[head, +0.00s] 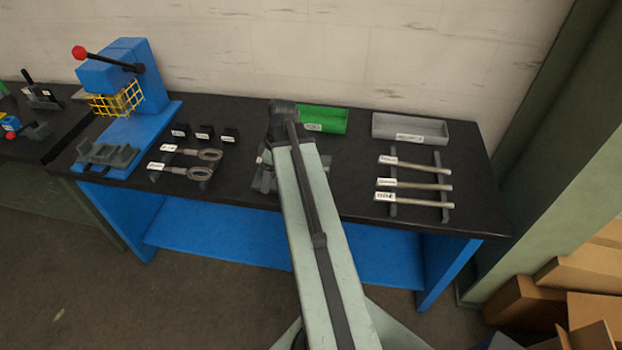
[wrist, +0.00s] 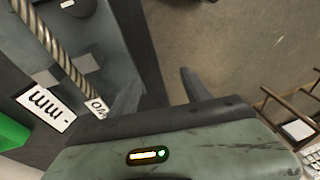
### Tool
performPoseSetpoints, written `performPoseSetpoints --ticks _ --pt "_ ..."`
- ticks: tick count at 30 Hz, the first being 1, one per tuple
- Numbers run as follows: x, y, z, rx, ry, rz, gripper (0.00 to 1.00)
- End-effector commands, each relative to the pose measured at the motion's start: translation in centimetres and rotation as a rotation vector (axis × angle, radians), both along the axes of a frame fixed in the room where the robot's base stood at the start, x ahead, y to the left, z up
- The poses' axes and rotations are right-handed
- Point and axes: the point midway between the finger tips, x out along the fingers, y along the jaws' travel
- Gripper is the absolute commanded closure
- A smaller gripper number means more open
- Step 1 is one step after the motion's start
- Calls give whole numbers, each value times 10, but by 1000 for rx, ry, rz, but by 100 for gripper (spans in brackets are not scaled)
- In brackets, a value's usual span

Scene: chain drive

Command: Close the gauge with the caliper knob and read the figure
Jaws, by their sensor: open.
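In the wrist view, a grey-green fixture that looks like the gauge (wrist: 88,40) lies at the left. It carries a spiral-grooved metal screw (wrist: 52,42) and a white label reading "mm" (wrist: 46,108). A smaller label beside it (wrist: 97,107) is only partly readable. A dark round part at the top edge (wrist: 83,6), possibly the caliper knob, is cut off by the frame. My gripper (wrist: 160,88) is open and empty, its fingers to the right of the screw. In the head view my arm hides most of the fixture; only a grey piece (head: 264,182) shows beside it.
On the black bench, a green tray (head: 322,119) and a grey tray (head: 410,130) stand at the back. Labelled rods (head: 415,186) lie on a rack at right. Ring-ended parts (head: 188,172), black blocks (head: 204,133) and a blue press (head: 125,85) stand left.

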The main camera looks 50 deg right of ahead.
Motion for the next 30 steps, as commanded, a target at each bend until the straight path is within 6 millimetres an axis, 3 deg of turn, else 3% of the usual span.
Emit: performPoseSetpoints --ticks 1,3,6,9,19,30 --pt "-16 -38 4 12 -41 36 43" --pt "-38 -77 8 18 -104 111 43" --pt "-66 -117 12 13 -178 193 43" --pt "-82 -137 15 5 -223 244 43" --pt "-86 -141 6 -1 -241 270 43" --pt "-71 -125 -52 0 -240 271 43"
